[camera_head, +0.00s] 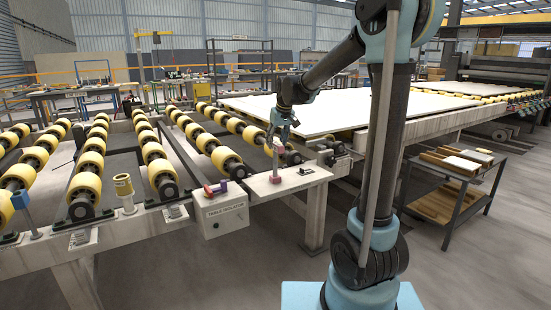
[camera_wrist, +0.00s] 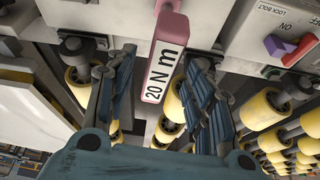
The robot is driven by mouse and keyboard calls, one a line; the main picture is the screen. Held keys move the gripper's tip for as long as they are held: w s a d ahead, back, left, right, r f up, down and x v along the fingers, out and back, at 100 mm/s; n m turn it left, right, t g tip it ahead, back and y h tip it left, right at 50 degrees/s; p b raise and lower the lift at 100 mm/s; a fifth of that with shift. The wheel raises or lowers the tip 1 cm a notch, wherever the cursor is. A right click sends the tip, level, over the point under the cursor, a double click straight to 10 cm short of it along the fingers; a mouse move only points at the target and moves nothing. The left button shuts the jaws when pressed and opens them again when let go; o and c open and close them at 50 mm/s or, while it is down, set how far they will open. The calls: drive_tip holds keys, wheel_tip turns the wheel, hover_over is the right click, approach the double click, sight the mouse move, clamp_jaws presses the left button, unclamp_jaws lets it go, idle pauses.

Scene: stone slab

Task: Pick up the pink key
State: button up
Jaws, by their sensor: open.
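The pink key (camera_wrist: 165,62) shows in the wrist view as a pink bar with a white face marked "20 N m". It stands out from the pale slab in front of my gripper. In the head view the key (camera_head: 276,166) stands upright on the pale ledge of the roller table. My gripper (camera_wrist: 162,62) is open, with one finger on each side of the key in the wrist view. No clear contact shows, and I cannot tell how deep the key sits between the fingers. In the head view my gripper (camera_head: 279,140) is just above the key, small and partly merged with it.
A red and purple switch (camera_wrist: 290,47) marked "ON" sits right of the key; it also shows in the head view (camera_head: 215,188). Yellow rollers (camera_head: 91,164) fill the left. A large white slab (camera_head: 330,110) lies behind. A cart (camera_head: 455,175) stands at right.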

hover_over(275, 162)
drive_tip(key=w, duration=0.1)
drive_tip(key=shift+w+f, duration=0.1)
drive_tip(key=shift+f, duration=2.05)
drive_tip(key=shift+c, duration=0.3)
clamp_jaws()
